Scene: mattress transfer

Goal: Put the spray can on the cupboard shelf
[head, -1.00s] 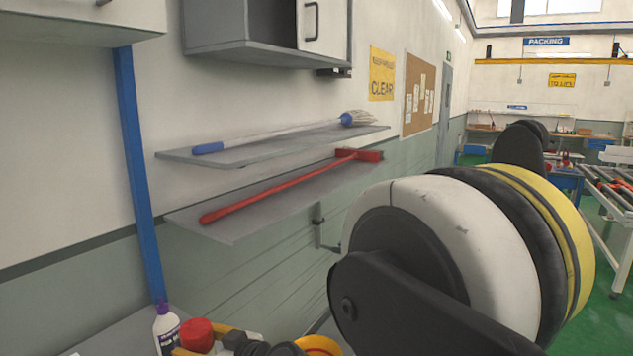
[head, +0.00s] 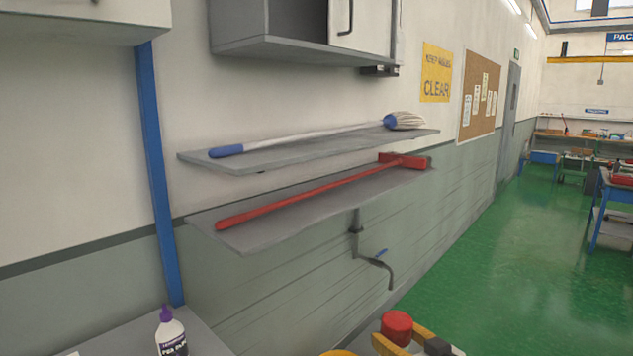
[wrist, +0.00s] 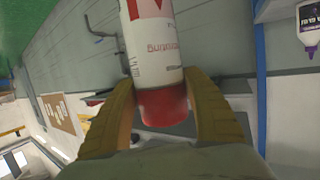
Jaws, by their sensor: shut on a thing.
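The spray can (wrist: 153,50) has a white body with red print and a red cap (wrist: 165,104). In the wrist view my gripper (wrist: 160,88) has its two tan fingers closed around it near the cap. In the head view only the red cap (head: 397,326) and parts of my gripper (head: 408,341) show at the bottom edge, in front of and below the wall shelves. The grey cupboard (head: 270,48) hangs at the top, with an open compartment (head: 300,18) and a white door (head: 362,22). Its upper part is cut off.
Below the cupboard are two grey shelves, holding a mop (head: 310,137) and a red long-handled tool (head: 320,192). A purple-capped bottle (head: 171,335) stands at lower left. A blue post (head: 158,170) runs up the wall.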

